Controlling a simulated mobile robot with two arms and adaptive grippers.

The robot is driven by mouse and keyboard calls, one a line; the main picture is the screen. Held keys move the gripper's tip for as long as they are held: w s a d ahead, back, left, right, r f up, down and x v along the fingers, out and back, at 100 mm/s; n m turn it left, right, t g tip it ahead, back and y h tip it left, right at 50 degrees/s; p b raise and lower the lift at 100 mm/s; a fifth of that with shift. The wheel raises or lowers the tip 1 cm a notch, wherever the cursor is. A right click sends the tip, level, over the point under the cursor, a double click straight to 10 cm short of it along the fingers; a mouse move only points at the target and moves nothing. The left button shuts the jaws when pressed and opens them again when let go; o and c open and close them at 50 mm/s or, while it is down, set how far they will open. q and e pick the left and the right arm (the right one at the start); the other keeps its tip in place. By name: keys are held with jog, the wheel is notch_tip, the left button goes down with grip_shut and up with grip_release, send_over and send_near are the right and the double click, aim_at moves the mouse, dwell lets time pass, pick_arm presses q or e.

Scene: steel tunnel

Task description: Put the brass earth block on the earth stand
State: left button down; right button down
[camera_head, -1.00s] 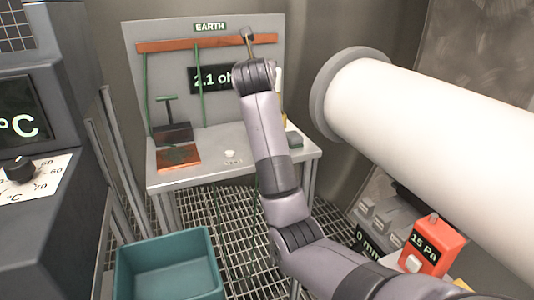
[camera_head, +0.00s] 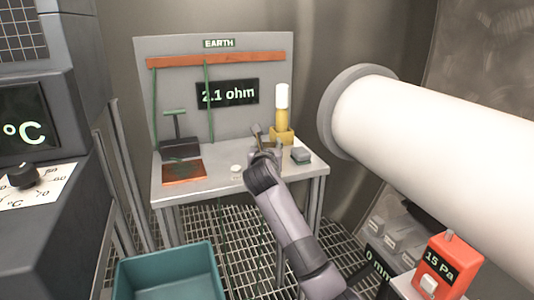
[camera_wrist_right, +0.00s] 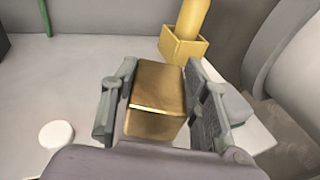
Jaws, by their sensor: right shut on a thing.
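The brass earth block (camera_wrist_right: 155,98) is a shiny gold-coloured box. In the right wrist view it sits between the two grey fingers of my right gripper (camera_wrist_right: 160,105), which is shut on it. In the head view my right gripper (camera_head: 266,148) is low over the right half of the earth stand's grey top (camera_head: 222,176); the block is mostly hidden there. I cannot tell whether the block touches the top. The stand has a back panel with an EARTH sign (camera_head: 219,44) and a 2.1 ohm display (camera_head: 228,93). My left gripper is not in view.
A yellow holder with a white-topped post (camera_head: 282,110) stands behind the gripper. A grey block (camera_head: 301,155) is to its right, a white button (camera_head: 236,168) to its left. A copper plate (camera_head: 184,171) and dark T-handled object (camera_head: 180,148) are farther left. A teal bin (camera_head: 168,272) stands in front.

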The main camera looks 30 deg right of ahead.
jog(key=shift+d+f, duration=0.1)
jog(key=shift+f, duration=0.4)
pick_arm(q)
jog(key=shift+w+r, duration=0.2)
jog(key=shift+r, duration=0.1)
pick_arm(e)
jog(key=c, duration=1.4)
grip_release()
jog(key=shift+f, duration=0.2)
jog(key=o, duration=0.5)
jog(key=shift+c, duration=0.2)
jog(key=shift+r, duration=0.1)
